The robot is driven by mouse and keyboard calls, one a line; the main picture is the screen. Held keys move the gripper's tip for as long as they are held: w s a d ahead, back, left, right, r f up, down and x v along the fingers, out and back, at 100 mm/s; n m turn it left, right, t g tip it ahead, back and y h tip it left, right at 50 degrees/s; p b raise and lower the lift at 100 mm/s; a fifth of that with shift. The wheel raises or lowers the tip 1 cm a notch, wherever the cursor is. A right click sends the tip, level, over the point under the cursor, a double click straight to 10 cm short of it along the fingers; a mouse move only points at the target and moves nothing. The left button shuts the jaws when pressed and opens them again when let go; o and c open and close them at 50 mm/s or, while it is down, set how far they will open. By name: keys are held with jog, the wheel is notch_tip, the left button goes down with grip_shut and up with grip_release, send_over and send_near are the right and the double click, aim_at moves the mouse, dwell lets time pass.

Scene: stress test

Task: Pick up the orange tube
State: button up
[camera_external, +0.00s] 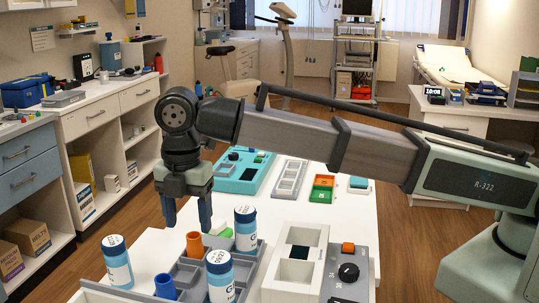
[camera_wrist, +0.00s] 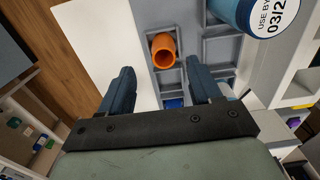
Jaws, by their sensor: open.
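The orange tube (camera_external: 194,244) stands upright in a grey compartment tray (camera_external: 186,272) on the white table. In the wrist view the hollow orange tube (camera_wrist: 163,52) lies just beyond my fingertips, roughly midway between them. My gripper (camera_external: 187,215) points down with its two dark blue fingers apart, above and slightly left of the tube. In the wrist view my gripper (camera_wrist: 160,80) is open, with nothing between its fingers.
White bottles with blue caps stand close by: one at left (camera_external: 117,262), one behind at right (camera_external: 246,230), one in front (camera_external: 220,276). A blue tube (camera_external: 165,287) and green block (camera_external: 221,233) are near. A grey device (camera_external: 347,273) stands at right.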

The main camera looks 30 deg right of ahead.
aim_at(194, 236)
jog(key=f, duration=0.4)
jog(key=shift+s+d+f, duration=0.1)
jog(key=shift+d+f, duration=0.25)
jog(key=shift+f, duration=0.05)
jog(key=shift+c, duration=0.2)
jog(key=c, duration=1.1)
